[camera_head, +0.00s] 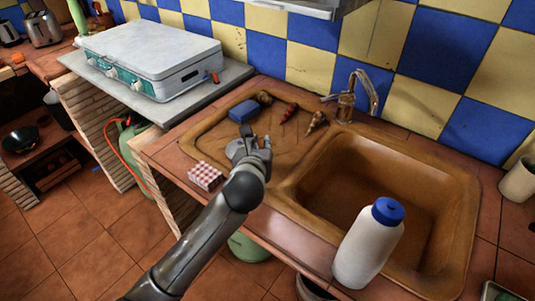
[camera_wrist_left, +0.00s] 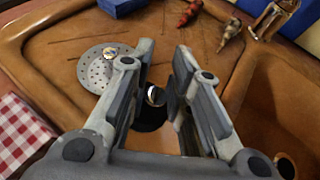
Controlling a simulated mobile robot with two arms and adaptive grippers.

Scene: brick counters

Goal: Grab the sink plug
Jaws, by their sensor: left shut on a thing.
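My left gripper (camera_head: 252,150) is over the drainboard side of the brown sink. In the left wrist view its two fingers (camera_wrist_left: 160,95) are closed around a small dark plug (camera_wrist_left: 151,118) with a shiny top, the sink plug. The fingers hide part of it, and I cannot tell whether it is lifted off the surface. In the head view the gripper hides it. A round perforated metal strainer (camera_wrist_left: 95,68) with a small knob lies on the drainboard just left of the fingers. My right gripper is not in view.
A blue sponge (camera_head: 243,111) and several small figures lie behind the gripper. A red-checked box (camera_head: 205,176) is at the front left edge. The sink basin (camera_head: 365,195), faucet (camera_head: 347,101) and a white bottle with blue cap (camera_head: 368,245) are to the right.

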